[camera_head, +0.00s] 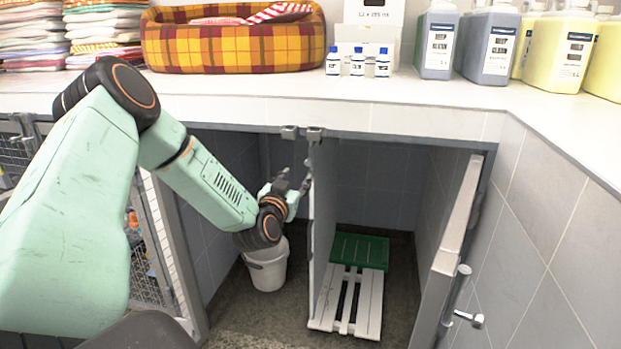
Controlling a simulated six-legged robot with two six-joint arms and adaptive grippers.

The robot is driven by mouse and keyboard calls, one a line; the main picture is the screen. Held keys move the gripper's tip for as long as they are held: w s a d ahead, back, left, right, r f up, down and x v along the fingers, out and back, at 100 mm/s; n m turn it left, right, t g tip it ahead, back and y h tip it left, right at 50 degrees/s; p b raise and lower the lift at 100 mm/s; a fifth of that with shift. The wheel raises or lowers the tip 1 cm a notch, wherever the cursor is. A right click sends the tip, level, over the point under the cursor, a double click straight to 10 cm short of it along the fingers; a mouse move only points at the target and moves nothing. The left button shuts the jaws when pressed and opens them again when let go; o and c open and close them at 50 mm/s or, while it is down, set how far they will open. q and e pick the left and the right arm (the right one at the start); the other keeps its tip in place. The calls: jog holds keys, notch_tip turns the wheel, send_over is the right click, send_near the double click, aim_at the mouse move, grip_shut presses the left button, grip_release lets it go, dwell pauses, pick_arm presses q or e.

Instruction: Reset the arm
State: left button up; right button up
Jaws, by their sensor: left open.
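My left arm (213,185) is mint green with dark joints and comes in from the left. It reaches into the compartment below the counter. My left gripper (293,184) is small in the picture, dark, open, and shows nothing between its fingers. It is beside the upright grey panel (321,215) in the middle of the opening. I cannot tell whether it touches the panel. My right gripper is not in view.
A white bucket (267,270) stands on the floor below my left wrist. A white slatted board (350,300) and a green one (360,248) lie right of the panel. A door (458,220) stands open at right. The counter (420,118) holds a plaid bed (232,46) and bottles (491,45).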

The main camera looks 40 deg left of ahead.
pick_arm(q)
jog(key=s+d+f+g+h+p, duration=0.1)
jog(key=s+d+f+g+h, duration=0.2)
jog(key=d+f, duration=0.35)
jog(key=s+d+f+n+g+h, duration=0.1)
jog(key=s+d+f+g+h, duration=0.1)
jog(key=s+d+f, duration=0.45)
jog(key=s+d+f+g+h+p, duration=0.1)
jog(key=s+d+f+g+h, duration=0.15)
jog(key=d+f, duration=0.4)
jog(key=s+d+f+m+g+p, duration=0.1)
jog(key=s+d+g, duration=0.2)
jog(key=s, duration=0.6)
jog(key=s+d+f+m+g+p, duration=0.1)
jog(key=s+d+g, duration=0.2)
jog(key=s, duration=0.6)
jog(key=s+d+f+m+g+p, duration=0.1)
jog(key=s+d+f+g, duration=0.1)
jog(key=s, duration=0.7)
jog(key=shift+d+m+g, duration=0.4)
jog(key=shift+d+g, duration=0.05)
jog(key=shift+d, duration=0.8)
jog(key=shift+f, duration=0.1)
